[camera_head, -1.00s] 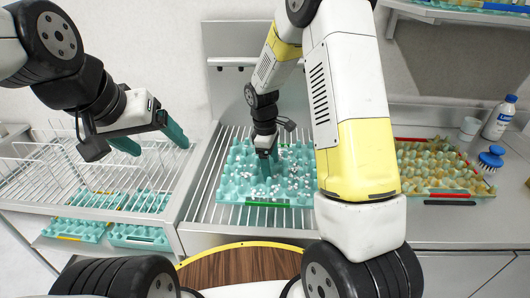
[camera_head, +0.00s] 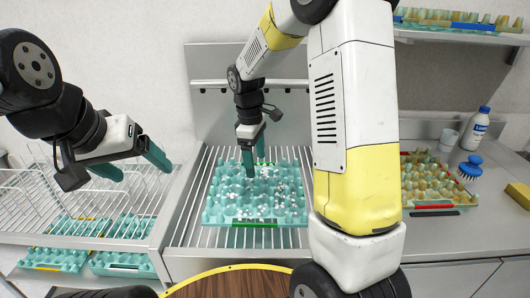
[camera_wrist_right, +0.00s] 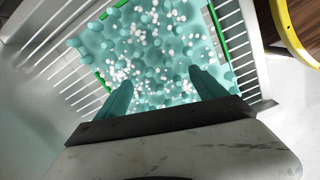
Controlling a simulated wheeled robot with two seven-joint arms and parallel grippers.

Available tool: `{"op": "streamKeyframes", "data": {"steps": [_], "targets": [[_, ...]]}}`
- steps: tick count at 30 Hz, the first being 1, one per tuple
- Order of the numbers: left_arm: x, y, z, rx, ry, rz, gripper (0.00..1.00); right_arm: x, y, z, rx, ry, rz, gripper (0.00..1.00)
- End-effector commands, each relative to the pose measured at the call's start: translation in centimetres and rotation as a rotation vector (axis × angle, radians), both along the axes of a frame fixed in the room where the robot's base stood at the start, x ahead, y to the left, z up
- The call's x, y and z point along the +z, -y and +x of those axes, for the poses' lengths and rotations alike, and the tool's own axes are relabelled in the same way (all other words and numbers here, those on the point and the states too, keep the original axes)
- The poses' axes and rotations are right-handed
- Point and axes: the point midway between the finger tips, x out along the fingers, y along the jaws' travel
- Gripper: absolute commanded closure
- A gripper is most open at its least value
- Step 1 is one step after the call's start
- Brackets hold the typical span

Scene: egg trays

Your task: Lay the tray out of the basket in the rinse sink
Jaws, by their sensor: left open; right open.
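A teal egg tray (camera_head: 215,203) with white specks over its bumps lies flat on the bars of the rinse sink (camera_head: 185,228). Green strips mark its edges; it also shows in the right wrist view (camera_wrist_right: 88,47). My right gripper (camera_head: 256,165) is open above the tray's back part, its fingers pointing down. In the right wrist view its two fingers (camera_wrist_right: 160,84) are apart with nothing held between them. My left gripper (camera_head: 144,172) is open and empty above the wire basket (camera_head: 40,205) at the left.
More teal trays (camera_head: 55,258) show at the basket's lower part; their exact level is unclear. A dirty yellowish tray (camera_head: 425,180) lies on the right counter, with a blue brush (camera_head: 470,167), a bottle (camera_head: 475,128) and a cup (camera_head: 448,140). A shelf (camera_head: 450,36) with trays hangs above.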

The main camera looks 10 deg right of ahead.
Motion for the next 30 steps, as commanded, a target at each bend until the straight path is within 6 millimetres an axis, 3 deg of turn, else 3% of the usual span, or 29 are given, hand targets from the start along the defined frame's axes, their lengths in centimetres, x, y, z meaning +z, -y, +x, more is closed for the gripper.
{"op": "streamKeyframes", "data": {"steps": [3, 6, 12, 18, 21, 30], "targets": [[0.0, 0.0, 0.0, 0.0, 0.0, 0.0, 0.2, 4.7, 1.2, -2.7, -0.157, 0.09, 0.063, 0.19], [0.0, 0.0, 0.0, 0.0, 0.0, 0.0, 0.2, 8.0, 2.0, -5.6, -0.304, 0.161, 0.128, 0.19], [0.0, 0.0, 0.0, 0.0, 0.0, 0.0, 0.2, 12.7, 3.2, -11.9, -0.588, 0.29, 0.27, 0.19], [0.0, 0.0, 0.0, 0.0, 0.0, 0.0, 0.2, 14.8, 3.6, -17.6, -0.835, 0.387, 0.419, 0.19], [0.0, 0.0, 0.0, 0.0, 0.0, 0.0, 0.2, 15.1, 3.7, -19.4, -0.917, 0.416, 0.474, 0.19], [0.0, 0.0, 0.0, 0.0, 0.0, 0.0, 0.2, 15.2, 3.6, -21.0, -0.995, 0.438, 0.528, 0.19]]}}
